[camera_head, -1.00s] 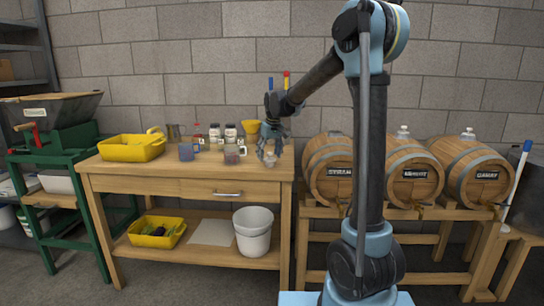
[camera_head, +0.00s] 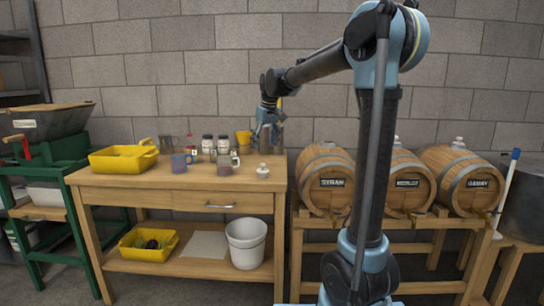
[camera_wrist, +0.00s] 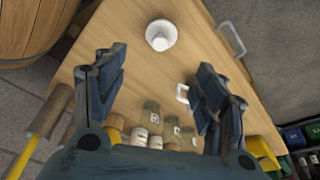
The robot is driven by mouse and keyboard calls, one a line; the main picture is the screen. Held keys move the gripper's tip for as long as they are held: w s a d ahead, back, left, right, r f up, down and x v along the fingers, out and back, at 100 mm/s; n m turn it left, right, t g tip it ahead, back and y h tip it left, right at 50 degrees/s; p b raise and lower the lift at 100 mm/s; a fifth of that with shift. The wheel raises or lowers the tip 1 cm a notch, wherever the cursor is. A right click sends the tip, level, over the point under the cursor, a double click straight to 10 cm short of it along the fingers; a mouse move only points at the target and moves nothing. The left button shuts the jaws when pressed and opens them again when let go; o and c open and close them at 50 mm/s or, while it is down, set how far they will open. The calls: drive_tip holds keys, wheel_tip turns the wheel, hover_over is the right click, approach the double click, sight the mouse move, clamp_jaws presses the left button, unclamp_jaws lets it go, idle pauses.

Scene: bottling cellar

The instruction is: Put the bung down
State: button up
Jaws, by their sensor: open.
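The white bung (camera_head: 262,171) stands on the wooden workbench top (camera_head: 165,183), near its right end. In the wrist view the bung (camera_wrist: 161,34) shows as a pale round piece on the bare wood, beyond my fingers and apart from them. My gripper (camera_head: 267,137) is raised above the bench, with a clear gap over the bung. In the wrist view its two fingers (camera_wrist: 160,65) are spread wide with nothing between them.
Three barrels (camera_head: 325,180) rest on a rack to the right.

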drive_tip(key=s+d+f+m, duration=0.2)
drive_tip(key=s+d+f, duration=0.2)
drive_tip(key=s+d, duration=0.5)
drive_tip(key=s+d+f+m, duration=0.1)
drive_tip(key=s+d+f, duration=0.2)
drive_tip(key=s+d, duration=0.6)
drive_tip(key=s+d+f+m, duration=0.1)
drive_tip(key=s+d+f, duration=0.2)
drive_tip(key=s+f, duration=0.5)
drive_tip(key=s+d+f+m+h, duration=0.1)
drive_tip(key=s+d+f+m, duration=0.1)
drive_tip(key=s+f, duration=0.6)
drive_tip(key=s+d, duration=0.1)
drive_tip(key=s, duration=0.3)
drive_tip(key=shift+s+f+g, duration=0.15)
drive_tip(key=shift+f+g, duration=0.05)
drive_tip(key=shift+g, duration=0.1)
drive_tip(key=shift+w+a+f, duration=0.1)
drive_tip(key=shift+w+f, duration=0.1)
drive_tip(key=shift+w, duration=0.3)
